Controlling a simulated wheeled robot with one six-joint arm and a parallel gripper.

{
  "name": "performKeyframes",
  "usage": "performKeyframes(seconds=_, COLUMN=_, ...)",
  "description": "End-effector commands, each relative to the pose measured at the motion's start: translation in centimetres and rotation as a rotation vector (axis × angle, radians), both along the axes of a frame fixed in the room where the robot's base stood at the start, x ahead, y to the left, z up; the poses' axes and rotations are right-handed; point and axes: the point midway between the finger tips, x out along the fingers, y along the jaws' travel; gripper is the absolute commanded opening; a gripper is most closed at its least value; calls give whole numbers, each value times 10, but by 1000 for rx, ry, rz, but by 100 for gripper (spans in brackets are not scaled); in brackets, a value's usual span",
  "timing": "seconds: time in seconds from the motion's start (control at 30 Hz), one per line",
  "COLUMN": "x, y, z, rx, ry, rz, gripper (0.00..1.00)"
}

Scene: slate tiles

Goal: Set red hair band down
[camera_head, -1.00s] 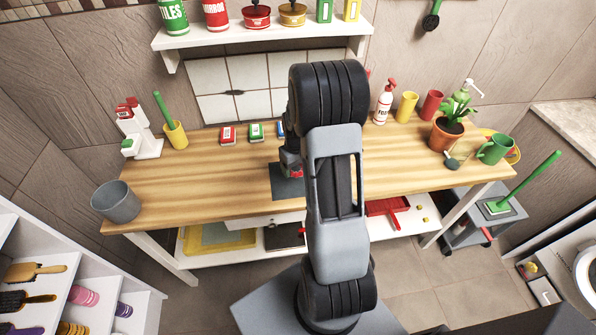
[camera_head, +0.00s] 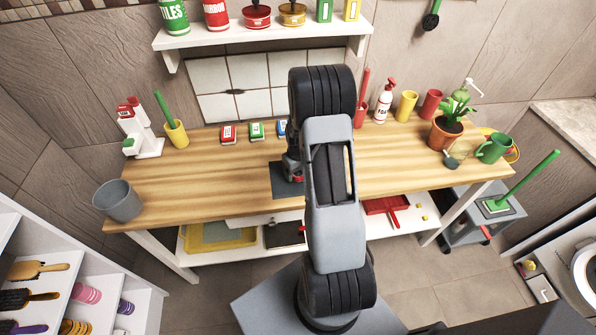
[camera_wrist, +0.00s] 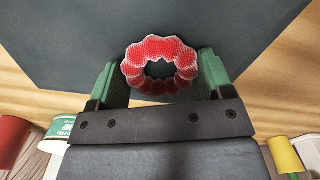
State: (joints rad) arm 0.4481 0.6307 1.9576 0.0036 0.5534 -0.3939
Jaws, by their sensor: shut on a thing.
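The red hair band (camera_wrist: 160,50) is a ribbed ring in the wrist view, between the two green finger pads of my gripper (camera_wrist: 162,78). Both pads touch its sides, and the gripper is shut on it. Behind it in the wrist view is a dark grey mat (camera_wrist: 60,40) on the wooden table. In the head view my gripper (camera_head: 294,176) is low over that mat (camera_head: 282,190), and a bit of the red band (camera_head: 298,179) shows there. My arm hides part of the mat. I cannot tell whether the band touches it.
A grey pot (camera_head: 118,201) is at the table's left front. A spray bottle (camera_head: 383,103), cups and a potted plant (camera_head: 446,130) stand at the right. The table (camera_head: 200,185) left of the mat is clear.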

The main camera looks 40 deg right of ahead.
Motion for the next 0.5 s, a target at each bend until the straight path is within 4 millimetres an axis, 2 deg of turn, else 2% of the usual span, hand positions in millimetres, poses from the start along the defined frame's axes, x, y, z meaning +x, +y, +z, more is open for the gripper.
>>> performKeyframes(seconds=0.03, x=0, y=0, z=-3, rx=0, ry=0, rz=0, gripper=48)
performKeyframes(seconds=0.07, x=0, y=0, z=-3, rx=0, ry=0, rz=0, gripper=75)
performKeyframes(seconds=0.1, x=0, y=0, z=-2, rx=0, ry=0, rz=0, gripper=78)
performKeyframes(seconds=0.3, x=0, y=0, z=-2, rx=0, ry=0, rz=0, gripper=98)
performKeyframes(seconds=0.5, x=0, y=0, z=-2, rx=0, ry=0, rz=0, gripper=99)
